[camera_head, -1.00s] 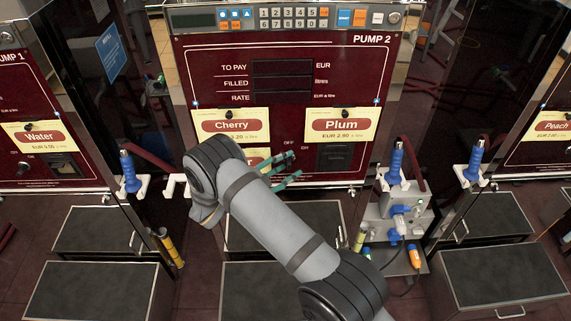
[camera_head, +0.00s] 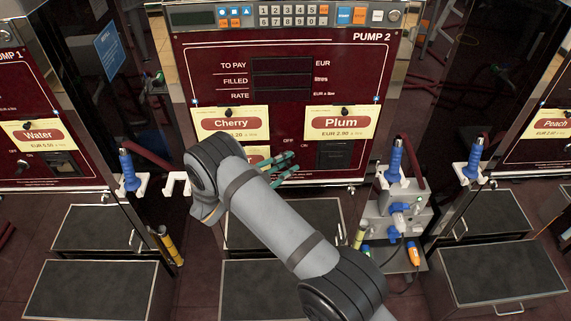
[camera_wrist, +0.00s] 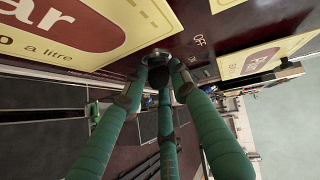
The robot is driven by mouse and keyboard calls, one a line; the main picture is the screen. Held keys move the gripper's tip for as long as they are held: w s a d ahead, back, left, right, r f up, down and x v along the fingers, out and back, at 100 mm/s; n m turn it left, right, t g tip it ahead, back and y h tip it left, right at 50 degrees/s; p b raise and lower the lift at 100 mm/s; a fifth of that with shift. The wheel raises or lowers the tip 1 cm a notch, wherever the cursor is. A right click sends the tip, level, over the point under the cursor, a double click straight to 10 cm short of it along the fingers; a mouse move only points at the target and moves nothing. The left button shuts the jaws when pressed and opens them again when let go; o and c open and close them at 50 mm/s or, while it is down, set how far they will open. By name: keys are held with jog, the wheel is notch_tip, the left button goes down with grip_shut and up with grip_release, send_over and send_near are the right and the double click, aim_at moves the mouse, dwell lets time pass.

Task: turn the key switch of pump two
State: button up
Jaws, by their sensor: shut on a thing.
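The red front panel of pump two (camera_head: 345,75) faces me at the centre of the head view. My gripper (camera_head: 293,165) has green fingers and reaches the lower part of this panel, just below the OFF label (camera_head: 288,140). In the wrist view my gripper (camera_wrist: 158,74) has its fingertips closed around the dark grip of the key switch (camera_wrist: 157,58), at its round metal base. The OFF label (camera_wrist: 200,41) shows beside it. The fingers hide most of the switch, and its turn angle cannot be told. In the head view the switch is hidden.
Price cards for Cherry (camera_head: 230,124) and Plum (camera_head: 341,122) hang on the panel, and another card is partly behind my arm. Dark step boxes (camera_head: 95,290) stand below.

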jog(key=shift+d+r, duration=0.1)
jog(key=shift+r, duration=0.05)
jog(key=shift+c, duration=0.8)
jog(key=shift+r+p, duration=0.1)
jog(key=shift+p, duration=0.3)
jog(key=shift+d+r+m+g+y+p, duration=0.2)
jog(key=shift+m+g+y+p, duration=0.2)
jog(key=shift+m+y+p, duration=0.4)
jog(key=shift+m+g+y+p, duration=0.3)
jog(key=shift+y+p, duration=0.2)
jog(key=shift+p, duration=0.25)
jog(key=shift+d+m+y, duration=0.1)
jog(key=shift+m+y, duration=0.3)
jog(key=shift+y, duration=0.3)
jog(key=y+b, duration=0.1)
jog(key=m+g+y+b, duration=0.1)
jog(key=shift+w+d+f+m+y, duration=0.1)
jog(key=shift+d+f+m+y, duration=0.1)
jog(key=shift+f+m+y, duration=0.1)
jog(key=m+y+b, duration=0.1)
jog(key=y+b, duration=0.1)
jog(key=b, duration=0.2)
jog(key=shift+d, duration=0.1)
jog(key=shift+b, duration=0.3)
